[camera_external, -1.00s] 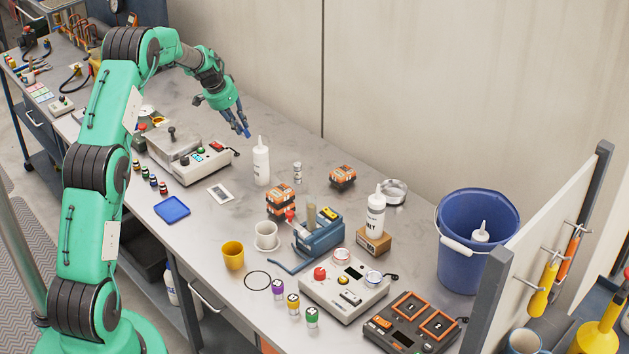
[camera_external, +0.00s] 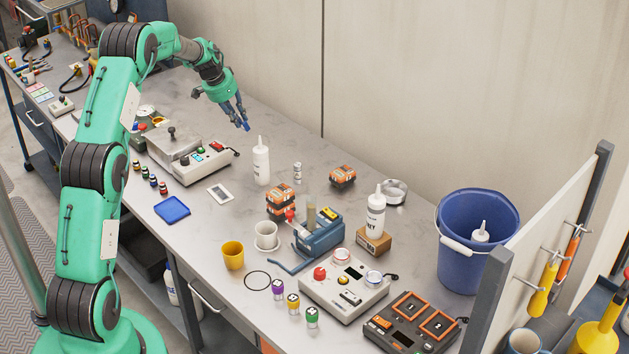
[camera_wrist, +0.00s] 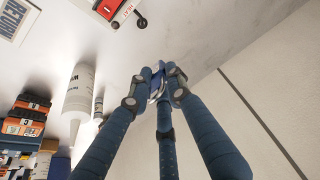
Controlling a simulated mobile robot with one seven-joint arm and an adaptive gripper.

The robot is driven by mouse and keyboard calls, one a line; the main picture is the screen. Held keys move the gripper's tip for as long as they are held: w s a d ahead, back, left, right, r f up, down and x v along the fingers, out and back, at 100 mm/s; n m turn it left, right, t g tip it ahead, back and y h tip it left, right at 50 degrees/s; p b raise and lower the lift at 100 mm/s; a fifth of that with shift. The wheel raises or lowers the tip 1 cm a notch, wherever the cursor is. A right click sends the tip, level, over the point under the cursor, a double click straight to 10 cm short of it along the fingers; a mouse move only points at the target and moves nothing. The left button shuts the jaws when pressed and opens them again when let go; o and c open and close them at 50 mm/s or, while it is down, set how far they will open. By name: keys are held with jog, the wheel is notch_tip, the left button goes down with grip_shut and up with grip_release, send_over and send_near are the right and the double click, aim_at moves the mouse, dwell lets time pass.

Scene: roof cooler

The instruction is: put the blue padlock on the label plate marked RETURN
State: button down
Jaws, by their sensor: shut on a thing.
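My gripper (camera_external: 242,119) hangs over the rear of the bench, beyond the white squeeze bottle, with its fingers pointing down. In the wrist view my gripper (camera_wrist: 160,82) has its fingertips closed together on the blue padlock (camera_wrist: 155,84). The fingers hide most of the padlock, and a bit of metal shows beside it. The label plate (camera_external: 220,193) is a small white-framed card lying flat on the bench, nearer the front edge. In the wrist view the plate (camera_wrist: 15,18) sits at the upper left corner, with upside-down lettering that looks like RETURN. Nothing lies on it.
A white squeeze bottle (camera_external: 261,163) stands between my gripper and the plate. A grey control box (camera_external: 203,163) lies to the left, and a blue tray (camera_external: 172,209) is left of the plate. Orange-black blocks (camera_external: 280,202) are to the right. The back wall is close behind.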

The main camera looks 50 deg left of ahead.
jog(key=s+d+f+g+p, duration=0.1)
jog(key=s+d+p, duration=0.1)
jog(key=s+d, duration=0.4)
jog(key=s+d+f+g+p, duration=0.1)
jog(key=s+d, duration=0.6)
jog(key=s, duration=0.7)
jog(key=s+d+f+g+p, duration=0.2)
jog(key=s+d, duration=0.4)
jog(key=s, duration=0.5)
jog(key=shift+d+p, duration=0.3)
send_over(219, 192)
jog(key=shift+a+f+b, duration=0.1)
jog(key=shift+f+b, duration=0.2)
jog(key=shift+f, duration=0.45)
jog(key=shift+f, duration=1.8)
jog(key=shift+f, duration=0.1)
jog(key=c, duration=1.6)
grip_release()
